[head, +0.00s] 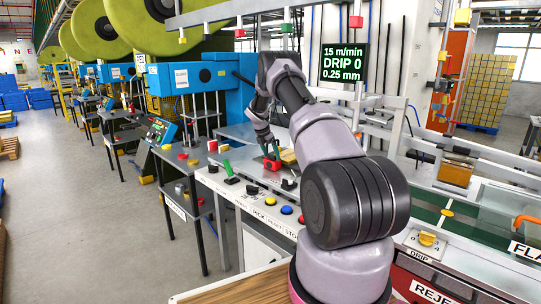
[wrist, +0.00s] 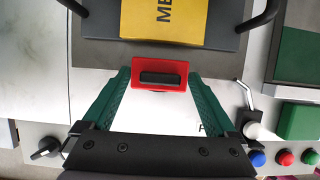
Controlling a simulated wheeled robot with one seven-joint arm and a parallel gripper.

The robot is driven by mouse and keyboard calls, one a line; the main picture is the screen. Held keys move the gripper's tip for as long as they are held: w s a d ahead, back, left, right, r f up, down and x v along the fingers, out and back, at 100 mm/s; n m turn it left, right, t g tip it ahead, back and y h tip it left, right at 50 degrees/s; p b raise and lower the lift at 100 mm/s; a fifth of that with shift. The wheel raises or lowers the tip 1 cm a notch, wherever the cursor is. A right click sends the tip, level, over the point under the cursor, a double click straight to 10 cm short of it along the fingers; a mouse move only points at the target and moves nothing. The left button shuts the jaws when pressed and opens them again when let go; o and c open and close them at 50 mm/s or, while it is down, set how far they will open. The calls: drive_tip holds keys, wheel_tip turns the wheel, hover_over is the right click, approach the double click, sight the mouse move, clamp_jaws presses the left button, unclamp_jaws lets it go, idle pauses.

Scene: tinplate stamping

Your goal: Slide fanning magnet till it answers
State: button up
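The fanning magnet appears to be the red block (head: 272,165) with a black bar on its face, on the light bench top; it also shows in the wrist view (wrist: 160,86). My gripper (wrist: 160,74) has its green fingers on the block's left and right sides, their tips appearing to touch its edges. In the head view my gripper (head: 268,154) reaches down to the block from behind. Just beyond the block lies a dark stack (wrist: 225,43) with a yellow label (wrist: 180,20), partly cut off. A screen (head: 343,65) reads 15 m/min, DRIP 0, 0.25 mm.
A black knob (wrist: 45,148) is at lower left in the wrist view. Blue (wrist: 257,158) and red (wrist: 285,158) buttons and a green block (wrist: 300,121) are at right. A yellow DRIP knob (head: 427,239) stands by the belt. The aisle floor (head: 75,210) is clear.

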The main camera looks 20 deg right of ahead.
drive_tip(key=v, duration=1)
drive_tip(key=shift+a+r, duration=0.15)
drive_tip(key=shift+r, duration=0.25)
